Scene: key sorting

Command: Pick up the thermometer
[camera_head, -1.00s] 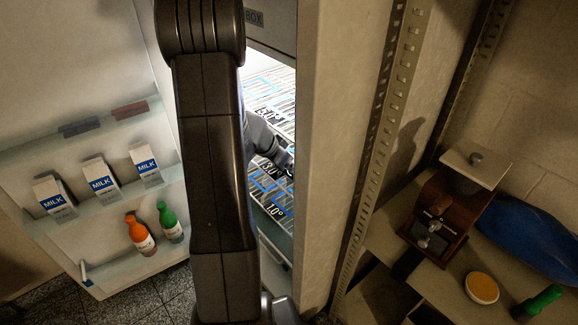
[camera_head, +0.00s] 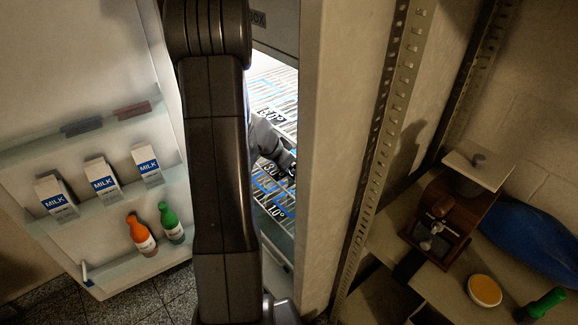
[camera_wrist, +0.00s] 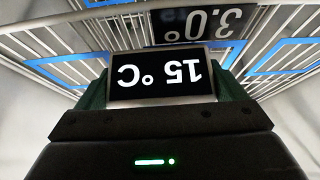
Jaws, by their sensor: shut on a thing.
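The thermometer (camera_wrist: 160,82) is a dark, flat block with a light frame and a display reading 15°C, upside down in the wrist view. My gripper (camera_wrist: 163,92) is shut on it, with a greenish finger on each side. Wire rack bars show behind it. In the head view my wrist reaches into the lit refrigerator, partly hidden by my own arm and the refrigerator's side wall. I cannot make out the thermometer clearly there.
Wire shelves (camera_head: 268,182) with blue outlines and temperature labels are close around my gripper; a 3.0° label (camera_wrist: 197,22) is behind the thermometer. The open door (camera_head: 105,150) holds milk cartons and bottles. A coffee grinder (camera_head: 440,215) stands on the right shelf.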

